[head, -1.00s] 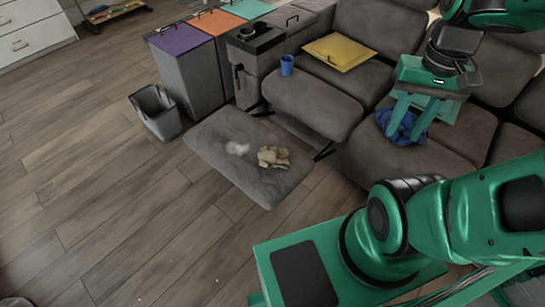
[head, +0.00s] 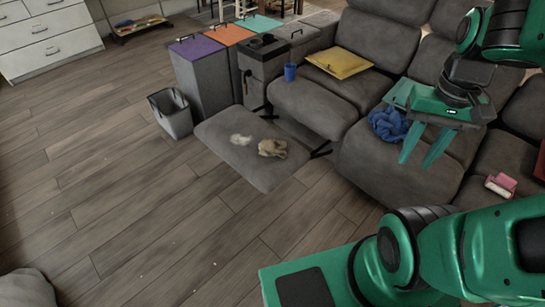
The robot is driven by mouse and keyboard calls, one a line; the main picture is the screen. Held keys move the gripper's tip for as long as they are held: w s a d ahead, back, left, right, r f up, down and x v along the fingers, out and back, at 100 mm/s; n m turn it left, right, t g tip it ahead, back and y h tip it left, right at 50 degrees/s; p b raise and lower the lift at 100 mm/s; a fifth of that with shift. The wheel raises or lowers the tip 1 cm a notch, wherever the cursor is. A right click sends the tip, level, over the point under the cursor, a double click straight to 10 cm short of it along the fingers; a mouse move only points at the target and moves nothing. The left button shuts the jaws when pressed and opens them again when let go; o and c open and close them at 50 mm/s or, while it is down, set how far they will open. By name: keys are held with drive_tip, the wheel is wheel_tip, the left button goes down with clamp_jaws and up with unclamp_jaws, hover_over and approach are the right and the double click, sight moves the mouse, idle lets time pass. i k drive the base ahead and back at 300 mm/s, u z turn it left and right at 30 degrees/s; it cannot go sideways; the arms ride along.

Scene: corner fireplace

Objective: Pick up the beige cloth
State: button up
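The beige cloth (head: 272,148) lies crumpled on the extended grey footrest (head: 222,128) of the sofa, near its right side. A whitish patch (head: 241,140) is just left of it. My gripper (head: 418,158) is at the right, above the sofa seat and well apart from the beige cloth. Its two green fingers point down with a gap between them, and nothing shows between them. A blue cloth (head: 388,125) lies crumpled on the sofa just left of my gripper.
A blue cup (head: 290,72) and a yellow cushion (head: 339,60) are on the sofa (head: 318,104). A grey bin (head: 171,113) stands left of the footrest, beside purple-, orange- and teal-lidded boxes (head: 203,85). A pink object (head: 501,185) lies at right. The wooden floor is clear at left.

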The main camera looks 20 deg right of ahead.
sight(268, 148)
drive_tip(key=u, duration=0.45)
drive_tip(key=i, duration=1.15)
drive_tip(key=z, duration=0.1)
